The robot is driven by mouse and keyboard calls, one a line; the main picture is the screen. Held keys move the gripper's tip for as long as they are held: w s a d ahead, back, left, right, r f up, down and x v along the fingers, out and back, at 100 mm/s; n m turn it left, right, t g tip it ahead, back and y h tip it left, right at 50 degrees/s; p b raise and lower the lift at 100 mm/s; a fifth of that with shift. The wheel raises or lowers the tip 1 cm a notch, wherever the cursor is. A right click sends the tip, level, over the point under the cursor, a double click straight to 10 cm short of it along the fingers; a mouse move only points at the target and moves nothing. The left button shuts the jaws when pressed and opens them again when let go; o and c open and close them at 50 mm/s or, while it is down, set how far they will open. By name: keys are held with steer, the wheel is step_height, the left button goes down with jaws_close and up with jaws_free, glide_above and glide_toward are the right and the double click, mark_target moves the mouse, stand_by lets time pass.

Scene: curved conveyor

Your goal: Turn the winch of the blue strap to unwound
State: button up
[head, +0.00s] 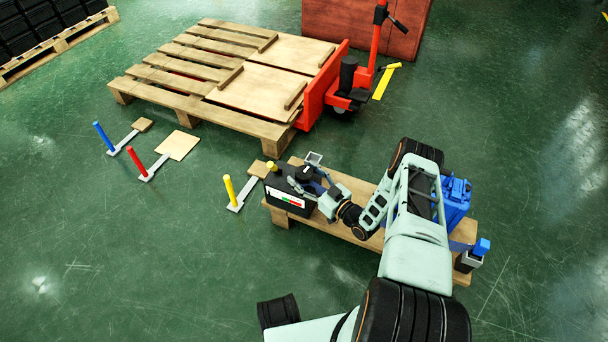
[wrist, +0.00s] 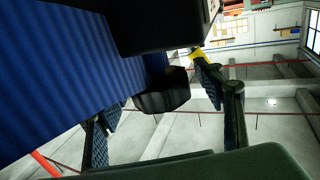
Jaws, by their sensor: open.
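A black box (head: 286,201) with a white, red and green label stands on the left end of a low wooden bench. My gripper (head: 306,182) is at the right side of this box, by a black knob-like part (head: 303,173) on top. In the wrist view, a ribbed blue band (wrist: 60,75), apparently the blue strap, fills the left side close to the camera. A black knob (wrist: 162,98) is between my two spread fingers (wrist: 155,90); contact cannot be told. I cannot tell for sure that this knob is the winch, nor its setting.
The wooden bench (head: 345,225) runs right under my arm. A blue case (head: 455,196) and a small blue-topped block (head: 480,250) are at its right end. Blue (head: 103,138), red (head: 136,161) and yellow (head: 229,191) posts stand left. A pallet (head: 190,98) and red pallet jack (head: 335,85) are behind.

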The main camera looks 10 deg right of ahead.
steer(key=v, duration=1.2)
